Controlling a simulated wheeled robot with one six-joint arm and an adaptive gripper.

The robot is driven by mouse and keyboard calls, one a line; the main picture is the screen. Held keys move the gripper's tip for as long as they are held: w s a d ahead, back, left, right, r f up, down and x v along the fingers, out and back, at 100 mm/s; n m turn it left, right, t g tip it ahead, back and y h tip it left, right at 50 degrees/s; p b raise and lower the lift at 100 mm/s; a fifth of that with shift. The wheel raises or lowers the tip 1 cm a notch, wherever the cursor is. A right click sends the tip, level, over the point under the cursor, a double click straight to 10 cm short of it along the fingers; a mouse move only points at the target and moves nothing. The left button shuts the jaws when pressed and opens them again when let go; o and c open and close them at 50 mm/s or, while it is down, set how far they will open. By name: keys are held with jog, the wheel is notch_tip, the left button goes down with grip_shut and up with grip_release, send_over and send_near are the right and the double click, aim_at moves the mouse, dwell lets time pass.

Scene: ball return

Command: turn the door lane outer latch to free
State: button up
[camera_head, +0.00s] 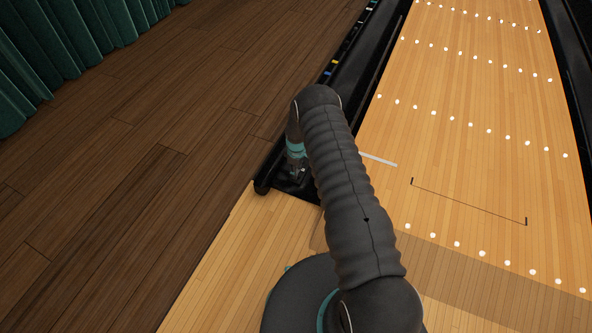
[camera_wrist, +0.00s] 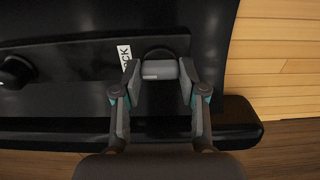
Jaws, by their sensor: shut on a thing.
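In the wrist view, my gripper (camera_wrist: 160,72) is shut on a small grey latch handle (camera_wrist: 159,66), with one finger on each side. The latch sits on a black panel (camera_wrist: 75,100) in front of a dark round recess. In the head view, my gripper (camera_head: 296,172) is low at the near end of the black gutter edge. The latch is too small and hidden to make out there.
A black round knob (camera_wrist: 16,72) stands on the panel at the left of the wrist view. A thin white bar (camera_head: 379,159) shows beside my arm over the lane (camera_head: 470,160). Dark wooden floor (camera_head: 150,170) lies open at left, with green curtains (camera_head: 70,40) behind.

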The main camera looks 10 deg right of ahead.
jog(key=shift+f+m+b, duration=0.1)
jog(key=shift+m+b, duration=0.3)
jog(key=shift+b, duration=0.2)
jog(key=shift+w+f+m+b, duration=0.1)
jog(key=shift+m+b, duration=0.5)
jog(key=shift+b, duration=0.15)
jog(key=m+b, duration=0.2)
jog(key=shift+m, duration=0.3)
jog(key=m+b, duration=0.3)
jog(key=m, duration=0.1)
jog(key=shift+b, duration=0.3)
jog(key=shift+r+m+b, duration=0.25)
jog(key=shift+m+b, duration=0.5)
jog(key=shift+m, duration=0.85)
jog(key=o, duration=1.1)
jog(key=shift+o, duration=0.2)
